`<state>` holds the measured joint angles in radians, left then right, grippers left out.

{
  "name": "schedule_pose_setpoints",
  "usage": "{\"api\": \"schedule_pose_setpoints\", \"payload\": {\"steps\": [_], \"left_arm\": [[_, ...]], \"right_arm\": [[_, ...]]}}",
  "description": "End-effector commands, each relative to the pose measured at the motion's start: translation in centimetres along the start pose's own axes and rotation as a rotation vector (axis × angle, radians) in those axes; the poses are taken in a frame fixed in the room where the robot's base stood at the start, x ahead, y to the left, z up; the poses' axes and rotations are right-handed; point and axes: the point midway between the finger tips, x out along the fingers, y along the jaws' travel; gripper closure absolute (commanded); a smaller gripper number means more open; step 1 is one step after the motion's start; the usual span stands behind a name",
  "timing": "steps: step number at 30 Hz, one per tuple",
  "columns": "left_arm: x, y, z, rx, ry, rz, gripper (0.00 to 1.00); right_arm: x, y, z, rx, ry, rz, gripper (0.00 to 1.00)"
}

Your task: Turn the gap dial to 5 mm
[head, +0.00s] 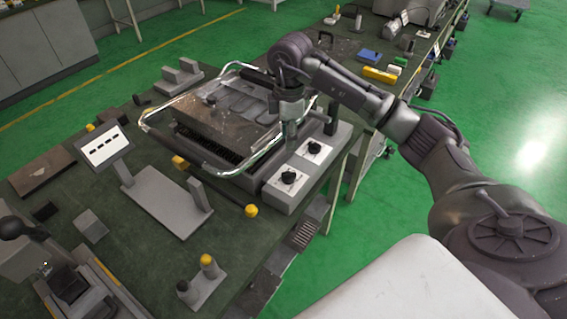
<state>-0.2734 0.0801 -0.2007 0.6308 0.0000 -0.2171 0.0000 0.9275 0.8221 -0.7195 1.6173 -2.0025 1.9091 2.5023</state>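A grey control box stands at the right edge of the green table, beside a heating unit (222,112). On its top are two black dials on white plates: a near dial (289,177) and a farther dial (314,147). The markings are too small to read, so I cannot tell which is the gap dial or where it points. My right gripper (291,142) points down over the box, just left of the farther dial and beyond the near dial. It appears apart from both dials. Its fingers are small and dark, and their opening cannot be told. My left gripper is not in view.
A shiny bar frame (160,138) surrounds the heating unit, close to my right gripper. A yellow-ended bar (217,186) lies in front. A stand with a tilted white panel (104,147) is at left. Green floor (400,205) lies open to the right.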

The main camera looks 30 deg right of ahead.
Motion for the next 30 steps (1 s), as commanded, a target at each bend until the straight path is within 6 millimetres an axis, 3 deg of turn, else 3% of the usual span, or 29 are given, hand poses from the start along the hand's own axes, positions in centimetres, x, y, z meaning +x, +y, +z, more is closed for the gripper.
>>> {"api": "schedule_pose_setpoints", "payload": {"steps": [3,8,11,19,30], "left_arm": [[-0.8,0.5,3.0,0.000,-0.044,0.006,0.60],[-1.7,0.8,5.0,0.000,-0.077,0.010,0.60],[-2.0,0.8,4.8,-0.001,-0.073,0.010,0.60],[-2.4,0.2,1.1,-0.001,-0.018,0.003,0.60],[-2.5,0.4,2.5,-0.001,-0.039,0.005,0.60]], "right_arm": [[2.2,-0.1,0.0,0.000,-0.002,-0.007,0.60],[5.7,-0.2,0.0,-0.001,-0.001,-0.006,0.60],[7.7,-0.2,-0.1,-0.001,0.000,-0.005,0.60],[11.6,-0.1,-0.1,-0.002,0.002,-0.003,0.60],[12.5,-0.1,-0.1,-0.003,0.002,0.000,0.60]]}}
